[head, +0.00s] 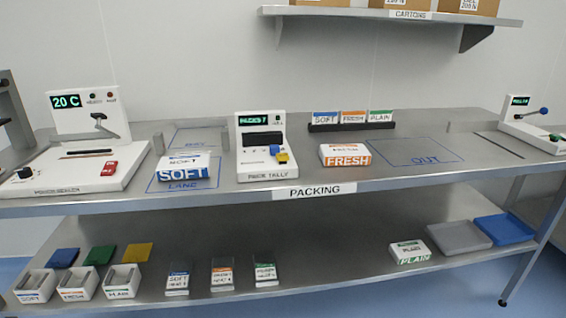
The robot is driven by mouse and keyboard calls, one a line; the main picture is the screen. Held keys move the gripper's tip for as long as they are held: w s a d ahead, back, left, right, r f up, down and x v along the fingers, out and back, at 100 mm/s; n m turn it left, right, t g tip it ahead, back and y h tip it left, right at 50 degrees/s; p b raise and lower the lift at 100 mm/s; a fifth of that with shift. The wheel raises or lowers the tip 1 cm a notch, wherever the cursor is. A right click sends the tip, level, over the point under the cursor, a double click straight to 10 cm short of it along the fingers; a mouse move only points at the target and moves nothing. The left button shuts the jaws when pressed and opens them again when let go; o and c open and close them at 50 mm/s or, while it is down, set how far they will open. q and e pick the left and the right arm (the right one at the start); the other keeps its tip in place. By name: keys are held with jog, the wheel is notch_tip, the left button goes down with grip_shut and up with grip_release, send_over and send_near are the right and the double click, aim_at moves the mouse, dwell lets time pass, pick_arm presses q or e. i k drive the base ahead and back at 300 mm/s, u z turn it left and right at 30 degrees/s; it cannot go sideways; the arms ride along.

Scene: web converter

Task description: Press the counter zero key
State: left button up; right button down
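The counter, a white unit labelled PACK TALLY (262,171), stands on the steel bench near the middle of the head view. Its upright back carries a dark display with green text (259,120), too small to read surely. On its front are a blue key (274,149) and a yellow key (282,157), close together at the right. I cannot read which one is the zero key. Neither of my grippers is in view, and nothing touches the counter.
A SOFT pack (184,167) lies left of the counter and a FRESH pack (345,155) right of it. A white machine with a lever (90,150) stands at left, another (535,130) at far right. The marked OUT area (420,152) is clear. A shelf (390,13) hangs above.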

aim_at(282, 158)
jog(key=k, duration=1.2)
jog(key=u, duration=0.45)
jog(key=i, duration=0.55)
jog(key=u, duration=0.65)
jog(key=i, duration=1)
jog(key=z, duration=0.6)
jog(key=i, duration=0.5)
jog(key=z, duration=0.5)
